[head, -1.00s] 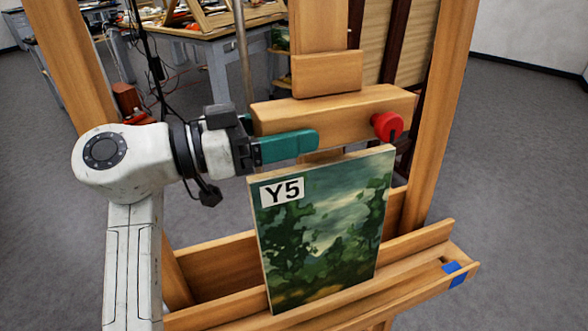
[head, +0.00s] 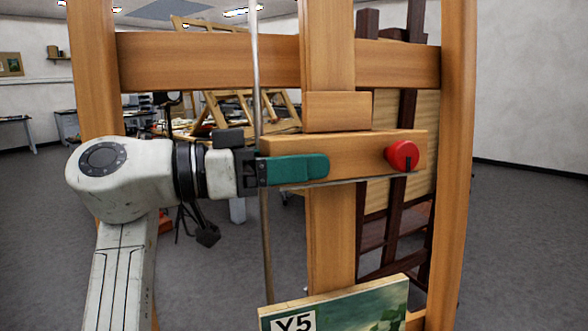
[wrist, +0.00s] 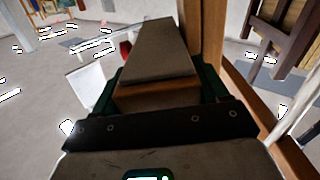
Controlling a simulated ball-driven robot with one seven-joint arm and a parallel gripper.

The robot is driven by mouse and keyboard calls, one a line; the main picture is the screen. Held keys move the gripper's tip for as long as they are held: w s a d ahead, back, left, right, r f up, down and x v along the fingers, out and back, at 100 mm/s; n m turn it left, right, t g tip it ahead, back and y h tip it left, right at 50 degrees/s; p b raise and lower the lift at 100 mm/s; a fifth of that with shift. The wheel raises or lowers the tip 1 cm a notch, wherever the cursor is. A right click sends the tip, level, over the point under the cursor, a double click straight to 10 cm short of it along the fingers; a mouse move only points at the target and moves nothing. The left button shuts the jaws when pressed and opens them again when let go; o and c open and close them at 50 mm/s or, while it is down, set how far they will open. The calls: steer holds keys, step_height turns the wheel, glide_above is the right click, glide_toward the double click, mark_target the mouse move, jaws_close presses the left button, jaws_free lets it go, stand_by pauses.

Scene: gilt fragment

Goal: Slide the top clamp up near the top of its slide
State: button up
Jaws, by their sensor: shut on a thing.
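The top clamp (head: 355,152) is a wooden bar with a small block on top and a red knob (head: 402,155) at its right end. It sits on the upright wooden slide (head: 330,235), well above the canvas and below the easel's upper crossbar (head: 205,60). My gripper (head: 297,169), with teal fingers, is shut on the clamp's left end. In the wrist view the clamp (wrist: 160,55) lies between the two fingers. The canvas labelled Y5 (head: 350,305) shows only its upper part, with a clear gap below the clamp. The slide's top is out of view.
The easel's left post (head: 95,70) and right post (head: 455,180) flank the slide. A thin metal rod (head: 257,80) stands left of the slide. A dark wooden easel (head: 395,215) stands behind at the right. The floor at the right is clear.

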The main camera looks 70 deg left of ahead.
steer(key=shift+r, duration=0.2)
steer(key=o, duration=1.4)
steer(key=shift+f, duration=0.15)
steer(key=s+b, duration=0.2)
steer(key=s, duration=0.8)
steer(key=shift+s+a+b, duration=0.35)
steer(key=shift+s+a, duration=0.05)
